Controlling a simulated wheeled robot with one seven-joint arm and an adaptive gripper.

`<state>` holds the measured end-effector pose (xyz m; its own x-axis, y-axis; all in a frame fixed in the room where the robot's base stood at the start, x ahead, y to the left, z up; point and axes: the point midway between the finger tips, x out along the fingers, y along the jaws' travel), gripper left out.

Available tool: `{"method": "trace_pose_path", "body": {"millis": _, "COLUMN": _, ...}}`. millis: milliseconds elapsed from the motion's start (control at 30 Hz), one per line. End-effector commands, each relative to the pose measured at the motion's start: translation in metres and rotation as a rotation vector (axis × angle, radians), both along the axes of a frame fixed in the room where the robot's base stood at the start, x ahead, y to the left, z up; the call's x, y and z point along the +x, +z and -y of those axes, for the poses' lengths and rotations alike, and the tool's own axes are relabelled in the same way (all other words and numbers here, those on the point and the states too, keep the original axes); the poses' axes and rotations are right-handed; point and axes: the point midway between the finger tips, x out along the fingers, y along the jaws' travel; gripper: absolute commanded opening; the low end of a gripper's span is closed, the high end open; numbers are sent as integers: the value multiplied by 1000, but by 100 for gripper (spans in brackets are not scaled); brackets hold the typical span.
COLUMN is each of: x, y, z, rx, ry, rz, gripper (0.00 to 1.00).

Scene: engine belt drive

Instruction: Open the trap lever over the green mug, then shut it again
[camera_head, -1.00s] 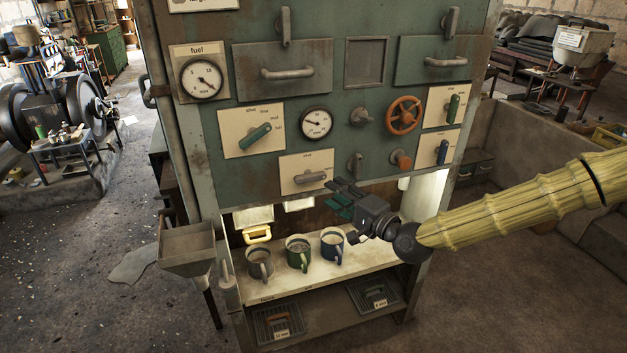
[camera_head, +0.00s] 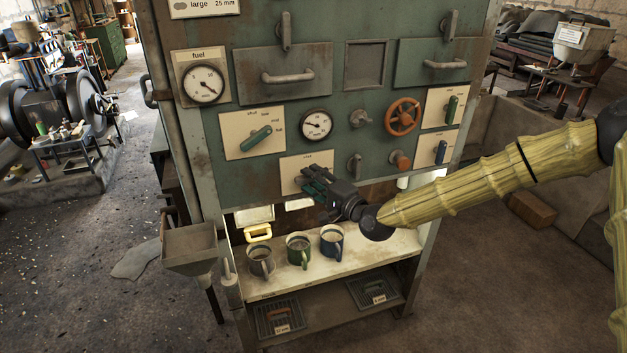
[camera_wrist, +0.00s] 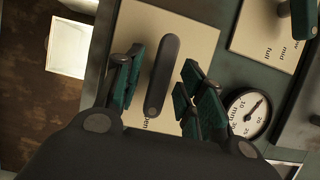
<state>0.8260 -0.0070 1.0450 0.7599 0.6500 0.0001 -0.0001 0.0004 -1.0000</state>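The trap lever is a grey bar on a cream plate (camera_head: 292,163) above the green mug; my gripper mostly hides it in the head view. In the wrist view the lever (camera_wrist: 163,75) lies lengthwise between the two fingers, with a visible gap on both sides. Its lower end there is near lettering that reads "pen". My gripper (camera_head: 314,181) is open, in front of the plate; its green fingers also show in the wrist view (camera_wrist: 165,88). How deep they reach around the lever, I cannot tell. The green mug (camera_head: 298,251) stands upright on the shelf below.
A grey mug (camera_head: 261,262) and a blue mug (camera_head: 332,241) flank the green one on the pale shelf (camera_head: 375,252). A green-handled lever (camera_head: 256,138), a gauge (camera_head: 316,125) and an orange handwheel (camera_head: 403,116) are close above.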

Motion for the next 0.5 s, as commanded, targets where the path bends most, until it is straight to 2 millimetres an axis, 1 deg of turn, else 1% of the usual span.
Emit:
{"method": "trace_pose_path", "body": {"millis": 67, "x": 0, "y": 0, "z": 0, "rx": 0, "ry": 0, "rz": 0, "gripper": 39}}
{"method": "trace_pose_path", "body": {"millis": 100, "x": 0, "y": 0, "z": 0, "rx": 0, "ry": 0, "rz": 0, "gripper": 36}}
{"method": "trace_pose_path", "body": {"millis": 300, "x": 0, "y": 0, "z": 0, "rx": 0, "ry": 0, "rz": 0, "gripper": 0}}
{"method": "trace_pose_path", "body": {"millis": 500, "x": 0, "y": 0, "z": 0, "rx": -4, "ry": 0, "rz": 1, "gripper": 0}}
